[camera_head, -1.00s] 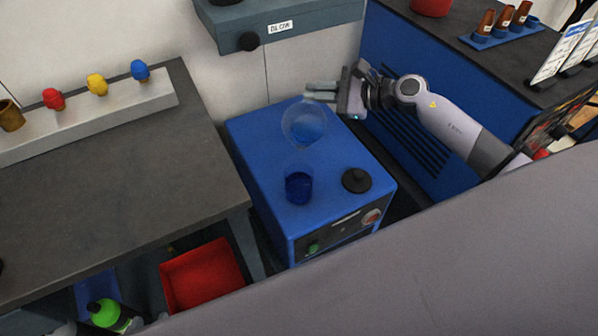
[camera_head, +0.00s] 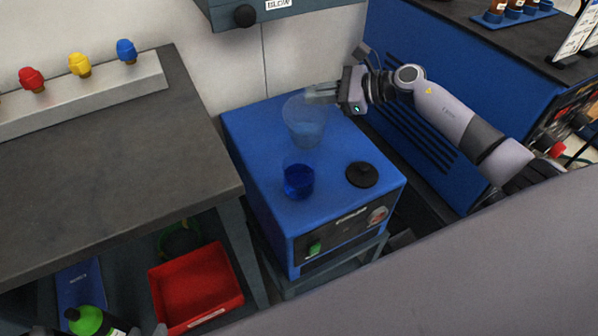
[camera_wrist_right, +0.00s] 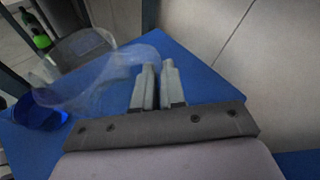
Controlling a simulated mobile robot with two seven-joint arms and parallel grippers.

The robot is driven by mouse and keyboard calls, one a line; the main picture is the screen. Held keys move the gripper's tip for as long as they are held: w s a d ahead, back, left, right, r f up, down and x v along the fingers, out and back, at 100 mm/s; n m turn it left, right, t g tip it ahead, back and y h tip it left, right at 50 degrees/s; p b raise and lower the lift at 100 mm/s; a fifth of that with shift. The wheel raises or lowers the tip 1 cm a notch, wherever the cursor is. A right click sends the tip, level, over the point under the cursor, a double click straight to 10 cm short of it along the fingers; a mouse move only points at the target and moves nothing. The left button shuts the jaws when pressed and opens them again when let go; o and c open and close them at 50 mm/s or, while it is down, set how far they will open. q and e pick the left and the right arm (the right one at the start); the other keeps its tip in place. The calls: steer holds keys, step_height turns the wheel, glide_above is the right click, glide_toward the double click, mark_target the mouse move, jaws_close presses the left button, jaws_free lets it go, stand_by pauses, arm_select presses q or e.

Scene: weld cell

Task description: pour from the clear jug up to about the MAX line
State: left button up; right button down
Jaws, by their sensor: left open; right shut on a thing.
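The clear jug (camera_head: 293,112) is over the back of the blue cabinet, with pale blue liquid low in it. My right gripper (camera_head: 318,93) is shut on its handle, from the right. In the right wrist view the fingers (camera_wrist_right: 154,82) are together at the jug (camera_wrist_right: 78,60). I cannot tell if the jug's base touches the cabinet. A clear cup (camera_head: 298,181) with deep blue liquid stands in front of the jug, apart from it; it also shows in the right wrist view (camera_wrist_right: 38,112). No MAX line is readable. My left gripper (camera_head: 98,330) barely shows at the bottom left edge, open.
A black round lid (camera_head: 362,174) lies right of the cup on the blue cabinet (camera_head: 250,125). A blue vented cabinet (camera_head: 420,60) stands behind my right arm.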

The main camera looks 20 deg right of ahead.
steer(key=shift+w+d+f+m+g+b, duration=0.2)
steer(key=shift+w+f+m+b, duration=0.2)
steer(key=shift+f+b, duration=0.2)
steer(key=shift+w+d+f+m+g+b, duration=0.1)
steer(key=shift+w+f+m+g+b, duration=0.15)
steer(key=shift+f+m+b, duration=0.3)
steer(key=shift+w+d+f+b, duration=0.1)
steer(key=shift+w+f+b, duration=0.1)
steer(key=shift+f+b, duration=0.35)
steer(key=shift+w+m+g+y+b, duration=0.1)
steer(key=shift+m+g+y+b, duration=0.15)
steer(key=shift+m+y+b, duration=0.15)
steer(key=shift+w+d+f+b, duration=0.1)
steer(key=shift+f+b, duration=0.1)
steer(key=shift+b, duration=0.15)
arm_select(q)
steer(key=shift+w+d+f+m+t+h, duration=0.2)
steer(key=shift+w+d+f, duration=0.2)
steer(key=shift+f, duration=0.25)
steer(key=shift+w+d+f+m+t+h, duration=0.1)
steer(key=shift+w+d+f+t, duration=0.15)
steer(key=shift+d+f, duration=0.3)
steer(key=shift+f, duration=0.15)
